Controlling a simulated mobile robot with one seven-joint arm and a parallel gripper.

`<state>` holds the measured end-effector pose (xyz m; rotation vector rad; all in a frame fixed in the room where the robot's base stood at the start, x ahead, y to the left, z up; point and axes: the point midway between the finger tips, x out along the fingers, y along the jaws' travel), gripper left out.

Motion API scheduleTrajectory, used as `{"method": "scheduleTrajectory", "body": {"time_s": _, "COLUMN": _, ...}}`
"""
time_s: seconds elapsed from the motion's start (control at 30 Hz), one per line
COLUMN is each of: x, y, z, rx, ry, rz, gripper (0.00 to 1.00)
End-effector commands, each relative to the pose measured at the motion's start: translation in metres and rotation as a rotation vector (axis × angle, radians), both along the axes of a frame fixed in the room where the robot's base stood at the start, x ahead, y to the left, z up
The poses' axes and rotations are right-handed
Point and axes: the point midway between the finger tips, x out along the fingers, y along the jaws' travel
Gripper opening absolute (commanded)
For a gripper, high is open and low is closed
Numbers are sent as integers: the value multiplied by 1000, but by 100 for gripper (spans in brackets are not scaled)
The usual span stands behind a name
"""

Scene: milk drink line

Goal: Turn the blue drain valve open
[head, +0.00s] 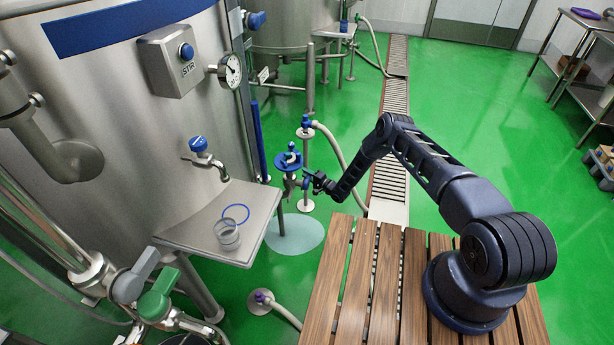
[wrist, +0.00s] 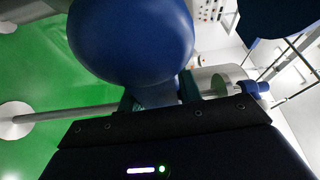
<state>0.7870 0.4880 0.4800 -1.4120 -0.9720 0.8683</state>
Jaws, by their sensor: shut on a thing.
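The blue drain valve handle (head: 306,184) is a small blue piece at my gripper's tip in the head view, beside a grey metal pipe on a stand. In the wrist view a large rounded blue handle (wrist: 130,40) fills the upper middle, right at the fingers. My gripper (head: 317,181) reaches in from the right and is shut on the handle. It also shows in the wrist view (wrist: 160,98), where the handle hides much of the fingertips. The handle's exact angle cannot be told.
A blue round fitting (head: 289,161) sits just above the valve. A pale round patch (head: 297,236) lies on the green floor below. A steel shelf (head: 205,205) with a clear cup (head: 227,236) and a blue ring stands to the left. A floor drain (head: 392,185) runs behind my arm.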

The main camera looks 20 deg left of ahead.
Motion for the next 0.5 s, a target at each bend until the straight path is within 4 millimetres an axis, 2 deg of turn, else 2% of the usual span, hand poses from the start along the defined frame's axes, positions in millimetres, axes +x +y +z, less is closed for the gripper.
{"method": "scheduleTrajectory", "body": {"time_s": 0.5, "x": -9, "y": 0, "z": 27, "rx": 0, "ry": -432, "rz": 0, "gripper": 0}}
